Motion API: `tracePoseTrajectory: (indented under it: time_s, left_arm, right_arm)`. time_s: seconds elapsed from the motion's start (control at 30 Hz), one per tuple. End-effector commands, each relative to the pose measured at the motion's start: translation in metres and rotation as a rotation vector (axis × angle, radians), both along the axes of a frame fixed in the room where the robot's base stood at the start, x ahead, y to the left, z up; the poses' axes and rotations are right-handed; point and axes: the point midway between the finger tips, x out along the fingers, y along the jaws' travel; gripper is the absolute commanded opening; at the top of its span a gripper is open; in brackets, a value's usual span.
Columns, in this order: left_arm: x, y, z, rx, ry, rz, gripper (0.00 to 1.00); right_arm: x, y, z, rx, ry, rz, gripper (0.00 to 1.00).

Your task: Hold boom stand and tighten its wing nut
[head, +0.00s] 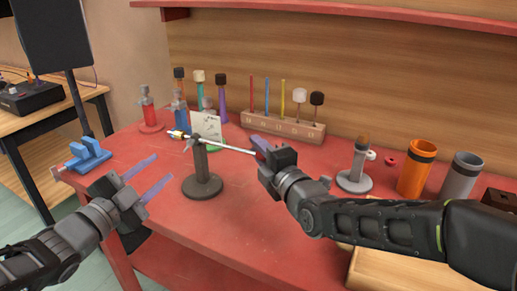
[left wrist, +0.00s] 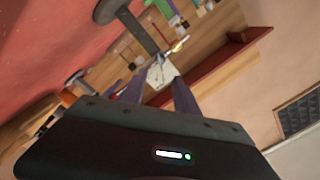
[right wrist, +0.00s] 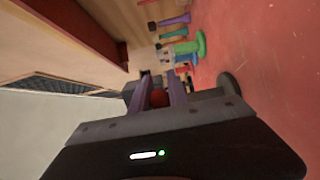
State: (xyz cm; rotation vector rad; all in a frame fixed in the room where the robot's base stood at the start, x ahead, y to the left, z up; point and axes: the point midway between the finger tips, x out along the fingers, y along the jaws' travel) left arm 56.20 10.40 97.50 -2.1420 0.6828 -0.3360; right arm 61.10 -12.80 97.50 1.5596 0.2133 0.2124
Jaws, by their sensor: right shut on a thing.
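The boom stand (head: 201,160) is upright on the red table, with a dark round base and post. Its pale boom rod (head: 232,149) runs roughly level across the top, with a yellow-and-white left end. A small grey wing nut (head: 188,144) seems to sit at the joint; its detail is too small to tell. My right gripper (head: 258,146) is shut on the rod's right end; the grip is mostly hidden in the right wrist view. My left gripper (head: 164,174) is open and empty, left of the post and apart from it. The post also shows in the left wrist view (left wrist: 140,32).
A white card (head: 207,126) stands just behind the boom. A wooden rack (head: 283,126) with mallets is at the back. A blue clamp-like block (head: 88,155) is at left. Another grey stand (head: 355,180), an orange cup (head: 416,170) and a grey cup (head: 460,178) are at right.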

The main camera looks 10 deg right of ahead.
Motion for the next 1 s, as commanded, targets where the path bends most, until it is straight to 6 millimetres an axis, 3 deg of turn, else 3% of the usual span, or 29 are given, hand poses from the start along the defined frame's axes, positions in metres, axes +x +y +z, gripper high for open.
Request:
tracePoseTrajectory:
  time_s: [0.3,0.47,0.8,1.0]
  left_arm:
    - [0.000,0.000,0.000,0.000,0.000,0.000,0.36]
    - [-0.001,0.001,0.000,-0.022,0.016,0.000,0.28]
    - [-0.011,0.007,0.000,-0.325,0.230,-0.001,0.28]
    - [-0.013,0.009,0.000,-0.394,0.280,0.000,0.28]
  right_arm:
    - [0.000,0.000,0.000,0.000,0.001,0.000,0.00]
    - [0.000,0.000,0.000,0.000,0.001,0.000,0.00]
    - [0.000,0.000,0.000,0.000,0.001,0.000,0.00]
    - [0.000,0.000,0.000,0.000,0.001,0.000,0.00]
